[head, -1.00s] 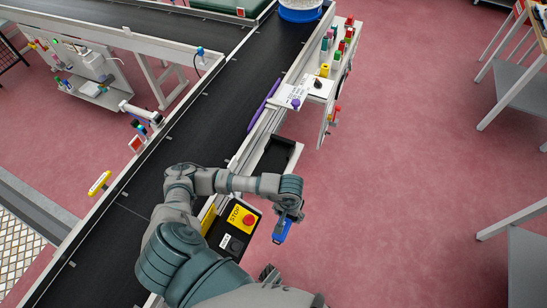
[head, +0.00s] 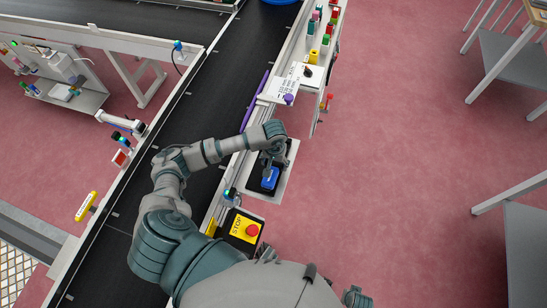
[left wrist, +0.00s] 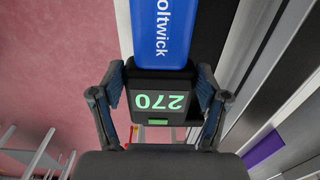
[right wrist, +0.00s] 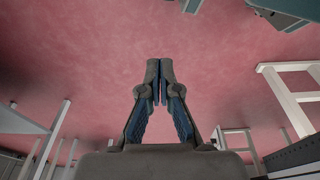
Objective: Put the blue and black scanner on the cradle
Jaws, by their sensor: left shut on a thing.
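The blue and black scanner (head: 270,177) is in my left gripper (head: 270,163) at the black cradle (head: 289,149) beside the conveyor. In the left wrist view the scanner's blue body (left wrist: 161,32) points away and its dark end shows a green 270. The left gripper's fingers (left wrist: 160,78) press on both sides of that dark end. The arm and gripper cover part of the cradle, so I cannot tell whether the scanner touches it. My right gripper (right wrist: 160,75) is shut and empty above the pink floor.
A yellow stop box with a red button (head: 244,230) stands just in front of the cradle. A white sign plate (head: 288,84) and several coloured bottles are farther along the conveyor (head: 205,95) edge. Open floor (head: 400,150) lies to the right.

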